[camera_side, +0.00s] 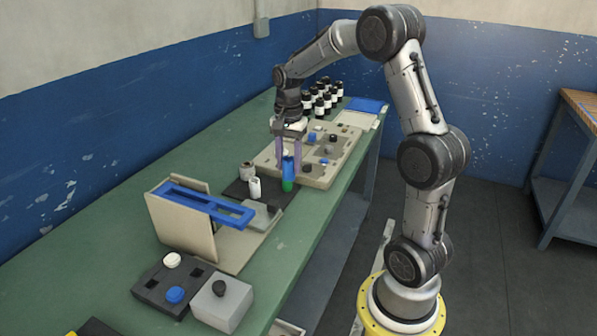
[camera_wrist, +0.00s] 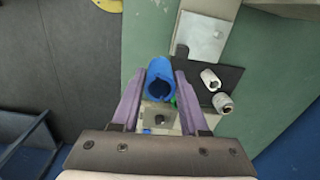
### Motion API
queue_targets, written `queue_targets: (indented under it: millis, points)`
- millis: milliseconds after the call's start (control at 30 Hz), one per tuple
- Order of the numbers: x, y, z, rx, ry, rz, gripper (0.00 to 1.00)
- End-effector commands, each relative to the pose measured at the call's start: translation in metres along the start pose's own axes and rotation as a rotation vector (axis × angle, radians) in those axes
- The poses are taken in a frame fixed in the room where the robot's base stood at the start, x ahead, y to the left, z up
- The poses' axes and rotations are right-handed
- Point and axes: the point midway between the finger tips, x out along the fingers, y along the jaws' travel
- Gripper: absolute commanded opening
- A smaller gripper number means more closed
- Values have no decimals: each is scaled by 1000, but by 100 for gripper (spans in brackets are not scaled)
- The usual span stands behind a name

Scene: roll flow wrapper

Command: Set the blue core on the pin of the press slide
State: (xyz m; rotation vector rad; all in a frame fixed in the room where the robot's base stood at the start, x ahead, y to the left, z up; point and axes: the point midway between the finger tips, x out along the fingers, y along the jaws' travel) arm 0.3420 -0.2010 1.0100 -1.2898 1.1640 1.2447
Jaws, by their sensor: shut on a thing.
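My gripper (camera_side: 289,150) has two purple fingers, which also show in the wrist view (camera_wrist: 160,92). It is shut on the blue core (camera_side: 288,167), an upright hollow cylinder with a notched rim, seen from above in the wrist view (camera_wrist: 160,78). A green piece (camera_side: 287,185) shows directly below the core; I cannot tell whether they touch. A grey plate (camera_side: 261,216), likely the press slide, lies ahead of the beige stand with the blue frame. It also shows in the wrist view (camera_wrist: 203,38), apart from the core. I cannot make out its pin clearly.
The beige tray (camera_side: 318,180) lies behind the gripper, with black bottles (camera_side: 322,96) beyond. The blue frame (camera_side: 205,204) rises at the left.

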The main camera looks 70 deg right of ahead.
Motion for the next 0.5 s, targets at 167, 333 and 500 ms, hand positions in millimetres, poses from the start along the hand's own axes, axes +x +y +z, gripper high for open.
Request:
queue_targets:
  millis: [167,333,500]
  points:
    - [6,-70,3,-69,1,-7,0]
    - [23,-116,20,-137,-5,-1,0]
    - [38,-130,34,-177,-15,16,0]
